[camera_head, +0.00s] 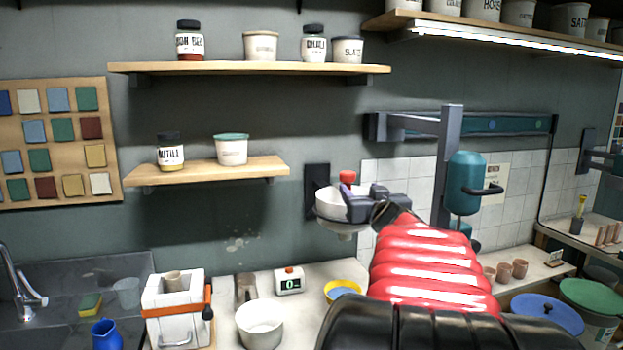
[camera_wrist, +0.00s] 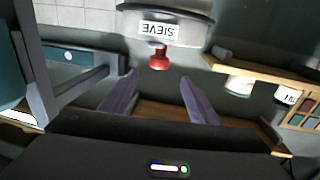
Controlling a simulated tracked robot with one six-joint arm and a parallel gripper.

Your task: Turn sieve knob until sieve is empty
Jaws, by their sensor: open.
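The sieve (camera_head: 330,207) is a white bowl fixed to the dark wall, with a red knob (camera_head: 347,177) standing at its top. In the wrist view the sieve (camera_wrist: 165,29) carries a SIEVE label, and the red knob (camera_wrist: 159,60) shows just beyond the fingertips, centred between them. My gripper (camera_head: 362,195) covers the right part of the sieve in the head view. In the wrist view my gripper (camera_wrist: 158,78) is open, its two fingers apart with nothing between them. The inside of the sieve is hidden.
A teal mixer (camera_head: 465,180) on a grey bracket hangs to the right. A wooden shelf (camera_head: 206,171) with jars is to the left. Below, the counter holds a white bowl (camera_head: 260,324), a small display (camera_head: 289,281) and a yellow-rimmed bowl (camera_head: 343,290).

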